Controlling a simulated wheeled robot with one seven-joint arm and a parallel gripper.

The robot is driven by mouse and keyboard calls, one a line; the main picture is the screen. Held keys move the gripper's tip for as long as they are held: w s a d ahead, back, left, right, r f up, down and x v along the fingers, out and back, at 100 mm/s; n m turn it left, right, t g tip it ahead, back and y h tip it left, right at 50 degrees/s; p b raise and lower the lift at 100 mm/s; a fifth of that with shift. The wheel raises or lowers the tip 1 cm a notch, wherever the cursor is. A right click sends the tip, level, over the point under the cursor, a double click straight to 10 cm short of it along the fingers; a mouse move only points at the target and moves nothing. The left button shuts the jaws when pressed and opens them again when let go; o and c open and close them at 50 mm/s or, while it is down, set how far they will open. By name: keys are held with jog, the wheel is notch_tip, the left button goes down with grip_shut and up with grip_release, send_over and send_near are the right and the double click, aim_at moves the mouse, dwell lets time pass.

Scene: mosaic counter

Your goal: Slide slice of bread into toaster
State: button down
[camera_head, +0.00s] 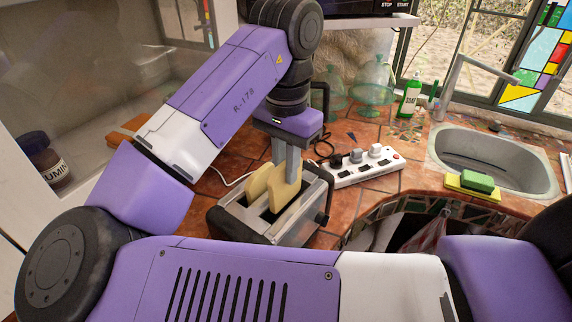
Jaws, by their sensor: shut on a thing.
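A silver and black toaster (292,227) stands on the tiled counter below my gripper. My gripper (287,172) points down over it and is shut on a pale slice of bread (285,194). The lower part of this slice is hidden in or behind the toaster's slot area, so I cannot tell how deep it sits. A second pale slice (259,183) shows just left of the held one, at the toaster's other slot. My arm covers part of the scene around them.
A white power strip (352,174) with plugs lies right of the toaster. A sink (492,160) with a green and yellow sponge (478,182) is at the right. A soap bottle (409,97) and glass jars (373,82) stand behind.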

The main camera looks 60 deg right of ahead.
jog(key=shift+f+b, duration=0.55)
jog(key=shift+f, duration=0.55)
jog(key=c, duration=1.6)
grip_release()
jog(key=o, duration=0.5)
jog(key=shift+r, duration=3.9)
